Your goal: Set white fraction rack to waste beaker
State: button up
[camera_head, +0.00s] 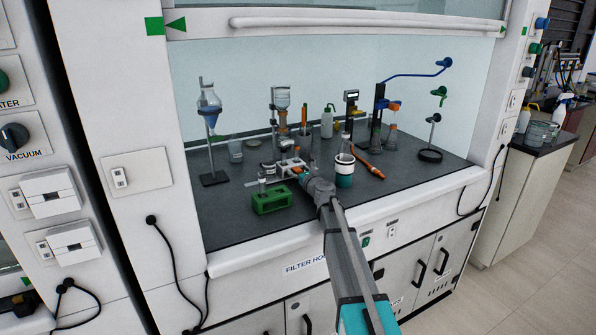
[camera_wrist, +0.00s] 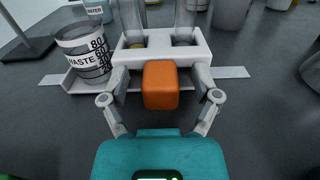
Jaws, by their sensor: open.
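The white fraction rack (camera_wrist: 205,52) stands on the dark bench and holds two clear glass tubes; an orange block (camera_wrist: 160,85) is on its near side. The rack also shows, small, in the head view (camera_head: 288,165). My gripper (camera_wrist: 161,80) is open, its fingers either side of the orange block, with no clear grip visible. In the head view my gripper (camera_head: 297,172) is at the rack. The waste beaker (camera_wrist: 84,52), clear with a white WASTE label, stands just left of the rack in the wrist view. In the head view it is small (camera_head: 262,181).
A flat white strip (camera_wrist: 232,72) lies beneath the rack and beaker. A green rack (camera_head: 271,201) stands near the front edge. A teal-and-white cup (camera_head: 344,172) is right of my gripper. A beaker labelled WATER (camera_wrist: 97,10) and stands are behind. Bare bench lies at the front right.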

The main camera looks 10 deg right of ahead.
jog(key=shift+w+a, duration=0.1)
jog(key=shift+w, duration=0.15)
grip_shut()
dwell(0.3)
